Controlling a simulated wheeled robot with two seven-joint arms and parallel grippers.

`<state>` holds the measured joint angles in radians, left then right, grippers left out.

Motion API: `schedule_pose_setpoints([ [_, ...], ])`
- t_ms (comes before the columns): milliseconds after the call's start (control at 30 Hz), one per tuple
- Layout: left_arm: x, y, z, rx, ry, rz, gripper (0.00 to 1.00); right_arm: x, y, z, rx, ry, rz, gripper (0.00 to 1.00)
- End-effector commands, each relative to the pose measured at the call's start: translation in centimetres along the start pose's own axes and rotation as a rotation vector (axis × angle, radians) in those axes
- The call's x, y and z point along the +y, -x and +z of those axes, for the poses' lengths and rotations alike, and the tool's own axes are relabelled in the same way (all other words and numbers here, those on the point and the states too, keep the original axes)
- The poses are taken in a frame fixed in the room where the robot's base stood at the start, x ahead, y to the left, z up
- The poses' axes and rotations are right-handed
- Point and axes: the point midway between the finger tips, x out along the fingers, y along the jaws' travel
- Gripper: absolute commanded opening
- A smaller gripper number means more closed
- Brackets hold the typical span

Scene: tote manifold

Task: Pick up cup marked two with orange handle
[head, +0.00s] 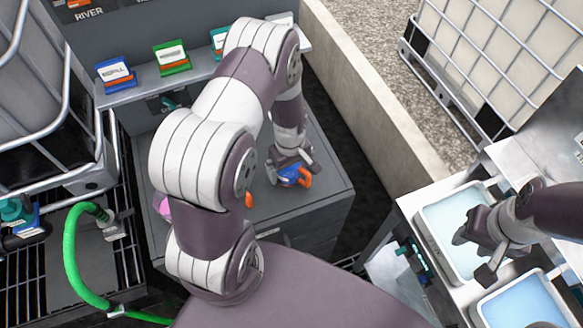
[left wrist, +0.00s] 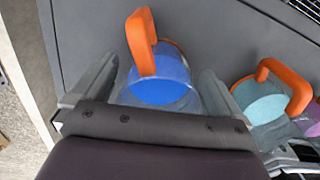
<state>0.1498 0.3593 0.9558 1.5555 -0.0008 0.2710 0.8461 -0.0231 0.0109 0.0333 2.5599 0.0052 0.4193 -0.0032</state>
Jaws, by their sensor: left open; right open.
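A clear cup with blue inside and an orange handle (head: 289,177) stands on the grey cabinet top. In the left wrist view the blue cup (left wrist: 160,92) lies between the fingers of my left gripper (left wrist: 155,85), its handle pointing away. My left gripper (head: 291,166) is open around it; I cannot tell whether the fingers touch it. A teal cup with an orange handle (left wrist: 264,108) and part of a pink cup (left wrist: 312,128) are to the right in that view. No number shows on any cup. My right gripper (head: 482,248) is open and empty over a tray.
A shelf behind the cabinet (head: 145,86) holds blue, green and teal card stands. A pink cup (head: 163,207) is partly hidden by my left arm. Water-filled trays (head: 424,215) sit at the right. A green hose (head: 70,250) and caged tank (head: 45,130) are at the left.

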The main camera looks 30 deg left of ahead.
Motion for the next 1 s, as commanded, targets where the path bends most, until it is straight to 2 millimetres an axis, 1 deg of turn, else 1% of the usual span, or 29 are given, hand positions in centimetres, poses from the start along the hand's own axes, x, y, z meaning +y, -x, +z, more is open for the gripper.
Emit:
schedule_pose_setpoints([
  [133, 0.0, 0.0, 0.0, 0.000, 0.000, 0.000, 1.00, 0.0, 0.0, 0.0, 0.000, 0.000, 0.000, 0.43],
  [167, 0.0, 0.0, 0.0, 0.000, 0.000, 0.000, 0.90, 0.0, 0.0, 0.0, 0.000, 0.000, 0.000, 0.43],
  [200, 0.0, 0.0, 0.0, 0.000, 0.000, 0.000, 0.77, 0.0, 0.0, 0.0, 0.000, 0.000, 0.000, 0.43],
  [267, 0.0, 0.0, 0.0, 0.000, 0.000, 0.000, 0.58, 0.0, 0.0, 0.0, 0.000, 0.000, 0.000, 0.43],
  [300, 0.0, 0.0, 0.0, 0.000, 0.000, 0.000, 0.45, 0.0, 0.0, 0.0, 0.000, 0.000, 0.000, 0.43],
  [333, 0.0, 0.0, 0.0, 0.000, 0.000, 0.000, 0.39, 0.0, 0.0, 0.0, 0.000, 0.000, 0.000, 0.43],
  [567, 0.0, 0.1, 0.0, 0.001, 0.000, 0.001, 0.38, 0.0, -0.1, 0.0, 0.000, 0.000, 0.000, 0.43],
  [667, 0.1, 0.5, -0.1, 0.001, 0.000, 0.002, 0.38, 0.0, -0.2, 0.0, 0.000, 0.000, 0.000, 0.43],
  [767, 0.1, 1.5, -0.1, 0.002, 0.000, 0.003, 0.38, 0.0, -0.5, 0.1, 0.000, 0.000, 0.000, 0.43],
  [867, 0.1, 3.3, -0.1, 0.004, 0.000, 0.005, 0.38, 0.0, -1.0, 0.1, 0.000, 0.000, 0.000, 0.43],
  [900, 0.1, 4.2, -0.1, 0.004, 0.000, 0.005, 0.38, 0.0, -1.2, 0.1, 0.000, 0.000, 0.000, 0.43],
  [1000, 0.5, 5.4, 2.4, 0.001, -0.006, 0.002, 0.38, 0.0, -1.6, 0.2, 0.000, 0.000, 0.000, 0.43],
])
